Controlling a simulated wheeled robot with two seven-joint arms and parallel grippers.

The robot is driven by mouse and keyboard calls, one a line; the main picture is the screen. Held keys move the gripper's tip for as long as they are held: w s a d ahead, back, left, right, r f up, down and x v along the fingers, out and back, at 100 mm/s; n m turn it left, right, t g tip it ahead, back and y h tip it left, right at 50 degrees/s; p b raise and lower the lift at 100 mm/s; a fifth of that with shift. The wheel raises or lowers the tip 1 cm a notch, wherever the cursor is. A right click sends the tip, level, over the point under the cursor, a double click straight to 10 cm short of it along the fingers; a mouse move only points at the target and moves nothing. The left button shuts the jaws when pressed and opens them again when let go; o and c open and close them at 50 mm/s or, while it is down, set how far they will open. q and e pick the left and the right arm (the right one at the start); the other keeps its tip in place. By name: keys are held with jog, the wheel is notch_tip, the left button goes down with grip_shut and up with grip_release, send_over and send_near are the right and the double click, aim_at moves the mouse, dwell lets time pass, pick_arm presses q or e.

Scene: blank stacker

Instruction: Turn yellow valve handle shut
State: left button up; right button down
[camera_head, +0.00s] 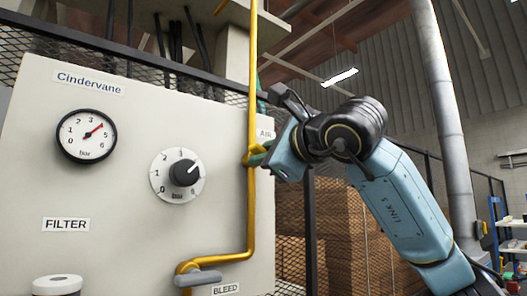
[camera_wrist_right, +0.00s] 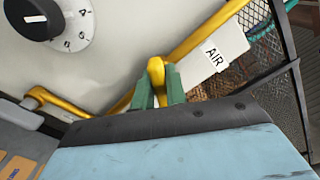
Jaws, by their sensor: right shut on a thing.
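The yellow valve handle (camera_head: 251,154) sits on the vertical yellow pipe (camera_head: 252,80) at the right edge of the pale panel, near the AIR label (camera_head: 265,134). My right gripper (camera_head: 261,157) reaches it from the right and is mostly hidden by its own wrist. In the right wrist view, the green fingers of the right gripper (camera_wrist_right: 159,92) are shut on the yellow handle (camera_wrist_right: 156,70), one on each side. The handle is seen nearly end on there, so its exact angle to the pipe is hard to tell. My left gripper is in neither view.
The panel (camera_head: 120,200) carries a pressure gauge (camera_head: 86,136) and a black knob (camera_head: 186,172) left of the pipe. A grey lever (camera_head: 198,278) sits low by the BLEED label (camera_head: 225,289). Mesh fence (camera_wrist_right: 262,60) stands close on the right.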

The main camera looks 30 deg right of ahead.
jog(key=n+p, duration=0.1)
jog(key=n, duration=0.5)
jog(key=shift+f, duration=0.15)
jog(key=shift+n, duration=0.3)
jog(key=c, duration=1.4)
grip_release()
jog(key=shift+c, duration=0.2)
jog(key=s+b, duration=0.4)
jog(key=s, duration=0.9)
jog(key=shift+s+d, duration=0.2)
jog(key=shift+d, duration=0.25)
